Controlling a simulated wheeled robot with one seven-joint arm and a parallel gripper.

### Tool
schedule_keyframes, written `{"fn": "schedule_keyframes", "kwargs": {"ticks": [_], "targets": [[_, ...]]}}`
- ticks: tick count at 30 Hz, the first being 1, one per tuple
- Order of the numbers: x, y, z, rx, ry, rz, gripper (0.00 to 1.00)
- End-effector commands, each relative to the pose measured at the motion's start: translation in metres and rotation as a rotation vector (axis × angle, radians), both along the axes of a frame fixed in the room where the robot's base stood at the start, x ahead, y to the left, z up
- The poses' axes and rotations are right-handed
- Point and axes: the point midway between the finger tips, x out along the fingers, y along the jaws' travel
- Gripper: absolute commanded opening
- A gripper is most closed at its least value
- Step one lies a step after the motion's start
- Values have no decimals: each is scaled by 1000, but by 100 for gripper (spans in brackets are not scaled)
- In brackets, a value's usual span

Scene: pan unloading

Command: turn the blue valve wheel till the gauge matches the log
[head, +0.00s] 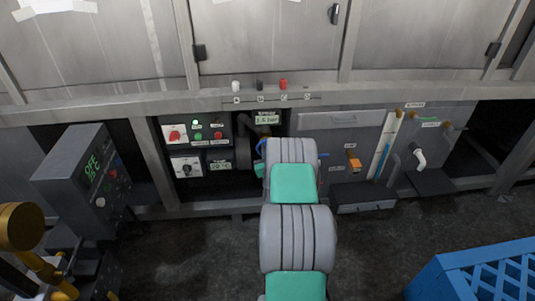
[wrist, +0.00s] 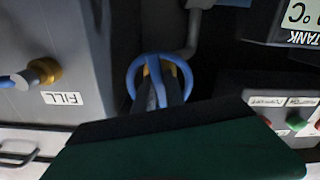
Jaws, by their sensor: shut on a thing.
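The blue valve wheel (wrist: 131,80) is in the middle of the wrist view, with a yellow part behind its centre. My gripper (wrist: 160,94) is at the wheel, its dark fingers inside the ring, shut on it. The exact contact is hidden by the fingers and the dark gripper body. In the head view my arm covers my gripper and most of the wheel; a bit of blue (head: 259,168) shows at its left edge. A small display (head: 267,120) above it reads about 1.5 bar. I cannot pick out a readable log.
A FILL fitting (wrist: 44,70) with a blue handle is beside the wheel, on a grey box. Control panels (head: 195,138) with knobs and buttons lie left of my arm. A blue crate (head: 480,272) stands at lower right. The floor between is open.

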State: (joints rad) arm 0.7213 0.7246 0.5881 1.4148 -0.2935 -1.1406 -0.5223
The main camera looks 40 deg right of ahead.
Motion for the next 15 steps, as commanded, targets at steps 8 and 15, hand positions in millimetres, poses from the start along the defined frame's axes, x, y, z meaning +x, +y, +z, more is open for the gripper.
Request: {"fn": "schedule_keyframes", "kwargs": {"ticks": [8, 15], "targets": [[0, 0, 0, -75, 50, 0, 0], [0, 0, 0, -89, 62, 0, 0]]}}
